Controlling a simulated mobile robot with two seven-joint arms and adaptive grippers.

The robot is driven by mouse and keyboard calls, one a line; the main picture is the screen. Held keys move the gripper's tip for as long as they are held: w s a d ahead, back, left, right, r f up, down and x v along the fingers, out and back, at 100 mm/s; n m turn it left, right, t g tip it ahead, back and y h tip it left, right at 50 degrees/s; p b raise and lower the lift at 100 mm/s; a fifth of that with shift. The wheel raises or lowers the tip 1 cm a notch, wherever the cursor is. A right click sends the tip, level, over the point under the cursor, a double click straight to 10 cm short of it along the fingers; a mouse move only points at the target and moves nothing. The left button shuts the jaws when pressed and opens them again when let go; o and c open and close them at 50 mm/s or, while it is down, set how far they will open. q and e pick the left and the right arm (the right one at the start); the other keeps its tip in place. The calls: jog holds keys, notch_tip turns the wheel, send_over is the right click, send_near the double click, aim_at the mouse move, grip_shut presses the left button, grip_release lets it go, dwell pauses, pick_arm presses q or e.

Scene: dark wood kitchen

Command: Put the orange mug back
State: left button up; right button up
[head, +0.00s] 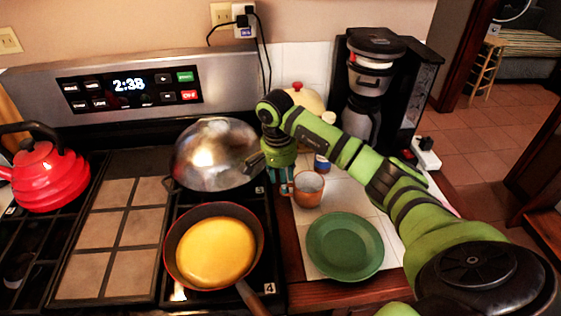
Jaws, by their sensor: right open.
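The orange mug (308,190) stands upright on the white-tiled counter, just behind a green plate (345,246). My right gripper (285,186) points down at the left side of the mug, close to its rim. Its fingers are small in the picture and partly overlap the mug's left edge; I cannot tell whether they touch it. The gripper is open and holds nothing that I can see. My left gripper is not in view.
The stove lies to the left, with a frying pan (215,249), a metal domed lid (217,153) and a red kettle (48,175). A coffee maker (372,90) and a yellow pot (306,98) stand behind the mug. Bare counter shows right of the mug.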

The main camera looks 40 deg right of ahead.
notch_tip(320, 180, up, 10)
jog(key=b, duration=0.1)
jog(key=shift+a+f, duration=0.15)
jog(key=shift+a, duration=0.2)
jog(key=shift+w, duration=0.1)
